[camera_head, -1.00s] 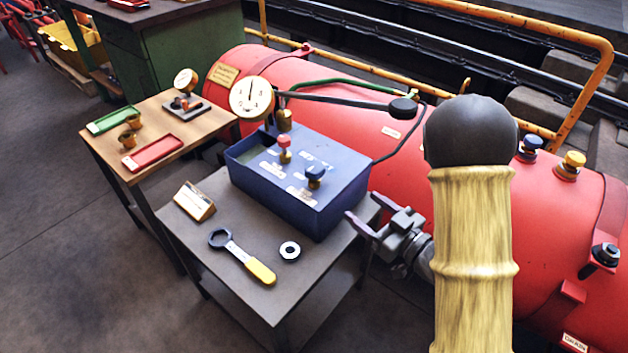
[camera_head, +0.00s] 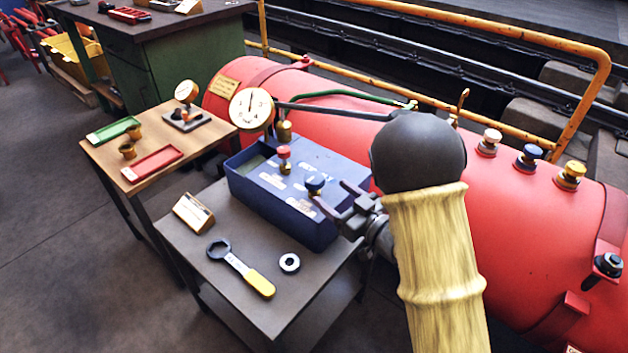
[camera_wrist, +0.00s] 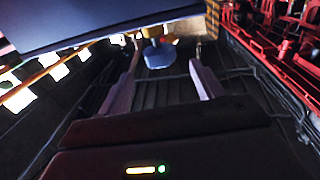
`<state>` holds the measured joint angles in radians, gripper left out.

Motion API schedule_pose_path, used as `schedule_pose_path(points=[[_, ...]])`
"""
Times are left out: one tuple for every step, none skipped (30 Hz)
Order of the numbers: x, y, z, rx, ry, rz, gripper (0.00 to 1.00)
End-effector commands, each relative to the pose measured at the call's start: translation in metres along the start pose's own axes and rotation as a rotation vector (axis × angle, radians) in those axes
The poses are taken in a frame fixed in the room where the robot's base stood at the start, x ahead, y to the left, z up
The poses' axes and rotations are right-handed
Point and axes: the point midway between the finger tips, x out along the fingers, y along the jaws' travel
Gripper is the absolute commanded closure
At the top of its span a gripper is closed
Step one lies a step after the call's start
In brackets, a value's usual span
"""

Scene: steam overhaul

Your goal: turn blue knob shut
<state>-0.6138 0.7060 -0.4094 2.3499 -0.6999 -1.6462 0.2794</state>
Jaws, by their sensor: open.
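A blue knob (camera_head: 316,184) stands on the top of a blue box (camera_head: 270,200) on the dark table. My gripper (camera_head: 332,197) is open at the right of this knob, with its two fingers pointing toward it. In the wrist view the knob (camera_wrist: 158,56) lies ahead, between the lines of the two spread fingers (camera_wrist: 166,72). I cannot tell whether either finger touches it. A second blue knob (camera_head: 528,156) sits on the red boiler, well away from my gripper.
A red knob (camera_head: 284,158) stands beside the blue one on the box. A pressure gauge (camera_head: 251,109) rises behind it. A yellow-handled wrench (camera_head: 241,268), a ring (camera_head: 289,263) and a small sign (camera_head: 194,212) lie on the table. The red boiler (camera_head: 480,215) runs behind.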

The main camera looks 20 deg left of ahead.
Motion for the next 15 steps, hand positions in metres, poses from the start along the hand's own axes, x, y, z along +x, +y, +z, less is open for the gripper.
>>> schedule_pose_path(points=[[0.01,-0.001,0.001,-0.001,0.002,-0.005,0.34],[0.015,-0.001,0.001,-0.002,0.001,-0.004,0.34],[0.022,-0.002,0.001,-0.001,0.002,-0.004,0.34],[0.028,-0.001,0.001,-0.001,0.001,-0.004,0.34],[0.033,-0.001,0.002,-0.002,0.0,-0.004,0.34],[0.04,-0.001,0.001,-0.002,0.001,-0.004,0.34],[0.045,-0.001,0.001,-0.001,0.0,-0.004,0.34],[0.05,-0.001,0.001,-0.001,0.001,-0.004,0.34],[0.056,-0.001,0.001,-0.002,0.001,-0.002,0.34],[0.06,0.0,0.001,-0.002,0.0,-0.002,0.34],[0.064,-0.001,0.001,-0.001,0.0,-0.002,0.34],[0.069,-0.001,0.001,-0.001,0.001,-0.003,0.34],[0.071,-0.001,0.001,-0.001,0.0,-0.002,0.34],[0.073,0.0,0.001,-0.001,0.0,-0.001,0.34],[0.075,0.0,0.001,0.0,0.0,0.0,0.34]])
